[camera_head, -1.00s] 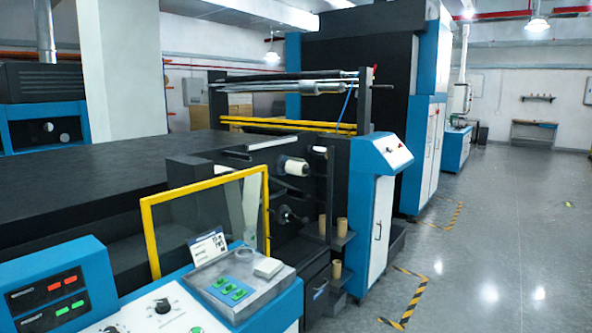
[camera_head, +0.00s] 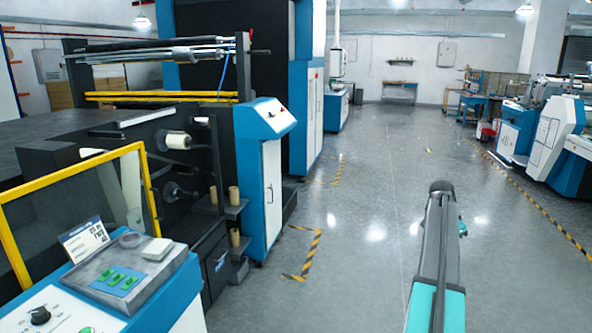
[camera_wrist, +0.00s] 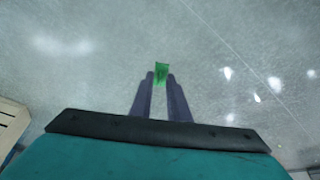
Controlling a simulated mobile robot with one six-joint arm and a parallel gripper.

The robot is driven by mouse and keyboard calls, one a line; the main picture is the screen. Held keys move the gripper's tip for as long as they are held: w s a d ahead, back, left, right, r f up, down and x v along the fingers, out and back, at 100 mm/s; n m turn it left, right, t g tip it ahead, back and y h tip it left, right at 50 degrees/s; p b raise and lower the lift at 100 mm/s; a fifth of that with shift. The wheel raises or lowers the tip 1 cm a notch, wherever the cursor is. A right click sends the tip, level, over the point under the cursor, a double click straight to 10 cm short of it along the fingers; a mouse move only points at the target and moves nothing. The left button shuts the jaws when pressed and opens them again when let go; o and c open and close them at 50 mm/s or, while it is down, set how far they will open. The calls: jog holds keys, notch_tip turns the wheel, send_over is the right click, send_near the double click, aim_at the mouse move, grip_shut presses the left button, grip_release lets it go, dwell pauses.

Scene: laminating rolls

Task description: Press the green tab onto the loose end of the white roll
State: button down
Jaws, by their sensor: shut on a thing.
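The white roll (camera_head: 177,141) sits on a spindle on the dark face of the machine, at the left in the head view. Its loose end is too small to make out. My gripper (camera_wrist: 161,79) is shut on a green tab (camera_wrist: 162,70), which sticks out past the fingertips in the wrist view. In the head view my arm reaches over the aisle at the right, well apart from the roll, and the gripper itself cannot be made out. Several more green tabs (camera_head: 117,279) lie on a blue card.
A grey tray (camera_head: 98,284) on the blue console holds the card, a ring and a white block. A yellow-framed guard (camera_head: 70,174) stands left of the roll. A blue-white cabinet (camera_head: 262,190) stands right of it. The aisle floor (camera_head: 375,200) is clear.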

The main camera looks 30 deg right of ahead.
jog(key=w+a+r+n+t, duration=0.1)
jog(key=w+a+r+n, duration=0.1)
jog(key=w+a, duration=0.8)
jog(key=w+a+r+n+t, duration=0.1)
jog(key=w+a+n, duration=0.35)
jog(key=a, duration=0.95)
jog(key=w+a+r+n+t, duration=0.1)
jog(key=w+a+r, duration=0.1)
jog(key=w+a, duration=0.9)
jog(key=w+a+r+n+t+y, duration=0.15)
jog(key=a+n, duration=0.35)
jog(key=a, duration=1.7)
jog(key=s+a+n+y, duration=0.1)
jog(key=s+a+n, duration=0.2)
jog(key=a, duration=0.4)
jog(key=s+a+n+t+y, duration=0.1)
jog(key=s+a+n+y, duration=0.1)
jog(key=a+n, duration=0.3)
jog(key=shift+s+a+f, duration=0.2)
jog(key=shift+s+a, duration=0.6)
jog(key=shift+a, duration=0.35)
jog(key=shift+s, duration=0.1)
